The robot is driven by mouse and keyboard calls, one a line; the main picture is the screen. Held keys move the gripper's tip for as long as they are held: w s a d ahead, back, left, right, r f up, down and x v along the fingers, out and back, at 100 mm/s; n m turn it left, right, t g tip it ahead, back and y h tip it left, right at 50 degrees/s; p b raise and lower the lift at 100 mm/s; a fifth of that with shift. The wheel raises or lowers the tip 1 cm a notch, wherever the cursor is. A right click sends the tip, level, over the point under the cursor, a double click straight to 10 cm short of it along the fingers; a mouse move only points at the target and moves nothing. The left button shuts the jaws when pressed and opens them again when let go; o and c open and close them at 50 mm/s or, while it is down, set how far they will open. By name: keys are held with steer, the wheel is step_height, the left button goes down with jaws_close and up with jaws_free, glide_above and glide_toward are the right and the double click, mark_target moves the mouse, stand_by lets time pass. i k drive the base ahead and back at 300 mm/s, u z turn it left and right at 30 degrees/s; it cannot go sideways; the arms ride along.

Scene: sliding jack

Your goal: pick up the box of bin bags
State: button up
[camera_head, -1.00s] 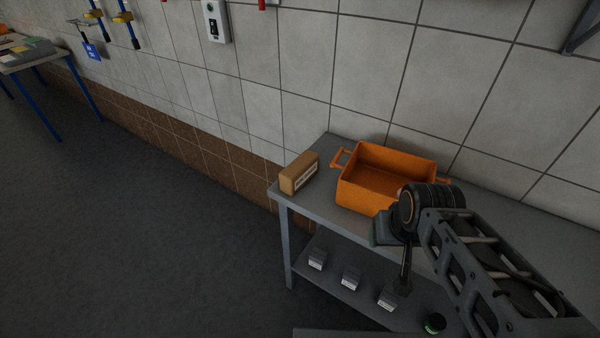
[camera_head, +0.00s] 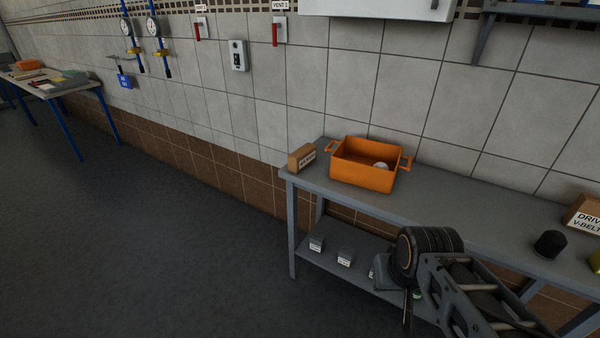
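A small brown box (camera_head: 302,158) with a white label stands on the left end of the grey workbench (camera_head: 440,220). Its label is too small to read, so I cannot tell whether it is the box of bin bags. Another brown box (camera_head: 582,215) at the right edge is labelled "DRIV... V-BELT". My gripper (camera_head: 407,312) hangs below my dark wrist at the lower right, in front of the bench and well apart from the small brown box. Its fingers are too dark and narrow to show whether they are open or shut.
An orange bin (camera_head: 362,177) with side handles holds a pale round object (camera_head: 381,166), right of the small box. A black cylinder (camera_head: 549,244) stands farther right. Small grey boxes (camera_head: 345,257) sit on the lower shelf. Open floor (camera_head: 150,240) lies to the left.

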mark_target(305, 156)
steer(key=u, duration=1)
steer(key=i, duration=2)
steer(key=z, duration=1)
